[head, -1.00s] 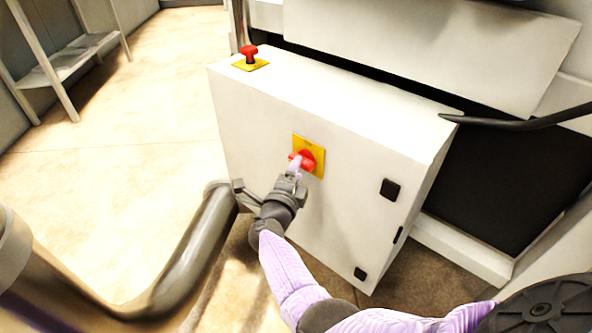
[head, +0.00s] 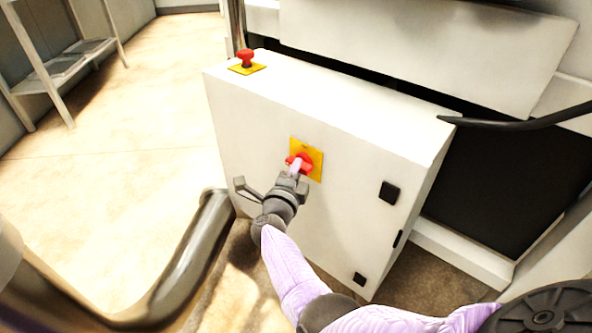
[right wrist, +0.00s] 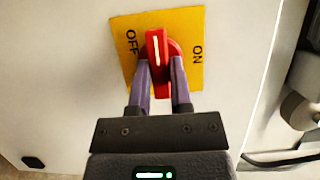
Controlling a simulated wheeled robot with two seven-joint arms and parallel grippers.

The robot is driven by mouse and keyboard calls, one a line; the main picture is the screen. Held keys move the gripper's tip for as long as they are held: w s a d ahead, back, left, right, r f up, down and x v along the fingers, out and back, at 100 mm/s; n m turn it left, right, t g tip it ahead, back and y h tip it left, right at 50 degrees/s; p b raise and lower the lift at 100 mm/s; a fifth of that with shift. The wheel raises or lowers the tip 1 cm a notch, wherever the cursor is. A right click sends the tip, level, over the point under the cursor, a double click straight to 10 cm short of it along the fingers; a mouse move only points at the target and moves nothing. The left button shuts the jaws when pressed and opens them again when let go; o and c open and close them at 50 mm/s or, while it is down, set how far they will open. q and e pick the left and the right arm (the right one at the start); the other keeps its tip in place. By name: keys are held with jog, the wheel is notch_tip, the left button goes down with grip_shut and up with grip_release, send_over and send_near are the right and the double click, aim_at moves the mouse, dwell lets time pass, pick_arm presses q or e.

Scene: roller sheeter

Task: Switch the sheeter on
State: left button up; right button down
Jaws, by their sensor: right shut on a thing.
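The red rotary switch (head: 299,162) sits on a yellow plate (head: 317,155) on the front of the white control box (head: 258,135). In the right wrist view the switch (right wrist: 156,60) stands nearly upright, its white line pointing up between the "OFF" mark (right wrist: 131,42) on the left and the "ON" mark (right wrist: 197,52) on the right. My right gripper (head: 297,170) is at the switch. Its two purple fingers (right wrist: 163,78) are shut on the red handle, one on each side. My left gripper is not in view.
A red mushroom button (head: 246,56) on a yellow plate stands on top of the box. Black latches (head: 389,191) are on the box's right side. A dark bar (head: 530,122) juts in at right. A grey metal pipe (head: 190,255) curves at lower left. Open floor lies left.

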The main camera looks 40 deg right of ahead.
pick_arm(q)
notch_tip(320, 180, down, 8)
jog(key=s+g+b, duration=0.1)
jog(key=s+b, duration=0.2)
jog(key=b, duration=0.6)
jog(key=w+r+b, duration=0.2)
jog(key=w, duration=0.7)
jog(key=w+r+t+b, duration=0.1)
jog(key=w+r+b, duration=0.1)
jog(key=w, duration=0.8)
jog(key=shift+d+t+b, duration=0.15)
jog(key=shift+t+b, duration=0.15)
jog(key=shift+b, duration=0.45)
pick_arm(e)
jog(key=shift+w+a+f+m+g+h, duration=0.15)
jog(key=shift+m+g+h, duration=0.9)
jog(key=shift+m, duration=2.65)
jog(key=shift+w+d+f+m+g+h, duration=0.1)
jog(key=shift+m+g+h, duration=0.95)
jog(key=shift+m, duration=2.65)
jog(key=shift+w+a+f+m+g+h, duration=0.15)
jog(key=shift+m+g+h, duration=0.35)
jog(key=shift+m+h, duration=2.1)
jog(key=m+y, duration=0.2)
jog(key=shift+d+m, duration=0.1)
jog(key=shift+m, duration=0.3)
jog(key=c, duration=0.5)
grip_release()
jog(key=shift+c, duration=0.2)
